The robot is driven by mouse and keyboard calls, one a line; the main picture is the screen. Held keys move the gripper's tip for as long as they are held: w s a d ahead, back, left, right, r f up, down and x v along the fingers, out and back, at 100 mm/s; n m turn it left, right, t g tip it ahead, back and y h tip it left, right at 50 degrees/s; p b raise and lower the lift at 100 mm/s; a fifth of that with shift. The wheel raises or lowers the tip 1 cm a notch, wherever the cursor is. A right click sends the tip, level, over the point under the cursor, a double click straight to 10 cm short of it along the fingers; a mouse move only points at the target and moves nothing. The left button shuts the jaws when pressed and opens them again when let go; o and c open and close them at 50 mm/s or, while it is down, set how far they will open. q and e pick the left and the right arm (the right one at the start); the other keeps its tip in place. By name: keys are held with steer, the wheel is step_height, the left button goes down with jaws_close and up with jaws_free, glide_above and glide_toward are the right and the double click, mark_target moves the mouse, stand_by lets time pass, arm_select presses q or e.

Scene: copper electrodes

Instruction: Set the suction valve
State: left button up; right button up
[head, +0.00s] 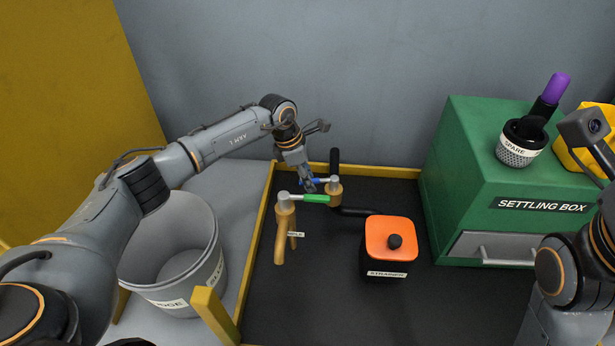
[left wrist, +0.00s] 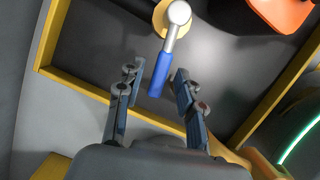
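Two brass valve posts stand on the dark mat of the yellow-edged tray. The rear valve (head: 335,190) has a blue-gripped lever (head: 319,181) pointing left; the front valve (head: 284,213) has a green-gripped lever (head: 316,199) pointing right. I cannot read which one is the suction valve. My left gripper (head: 308,184) is at the blue lever's end. In the left wrist view, the left gripper (left wrist: 156,84) is open, with the blue grip (left wrist: 160,74) between its fingers and visible gaps on both sides. My right arm shows at the right edge, but its fingers do not.
A black strainer with an orange lid (head: 391,238) stands right of the valves. A green settling box (head: 480,150) with a spare cup (head: 516,153) on top is at right. A grey bucket (head: 172,290) stands at left. The tray has a raised yellow rim (head: 255,235).

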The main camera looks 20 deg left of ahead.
arm_select(q)
steer(key=shift+r+p, duration=2.35)
steer(key=shift+r, duration=0.65)
